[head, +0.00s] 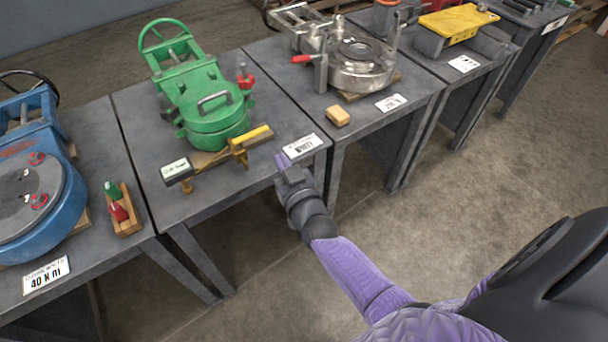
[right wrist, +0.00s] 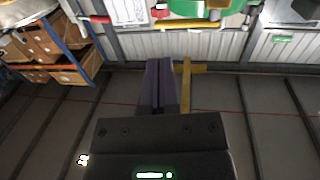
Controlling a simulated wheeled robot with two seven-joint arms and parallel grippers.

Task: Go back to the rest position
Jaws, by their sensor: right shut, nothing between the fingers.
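My right arm reaches from the lower right of the head view toward the front edge of the table with the green machine. My right gripper (head: 283,160) is shut and empty, its purple fingertips beside the white label (head: 303,146) at that table's front right corner. In the right wrist view the shut purple fingers (right wrist: 158,85) point away from the camera, and a yellow bar (right wrist: 186,85) shows close to their right. I cannot tell whether they touch it. My left gripper is not in view.
A blue machine (head: 35,190) is left; a silver machine (head: 360,65) and a small wooden block (head: 338,116) are right. Open floor (head: 480,160) lies before the tables.

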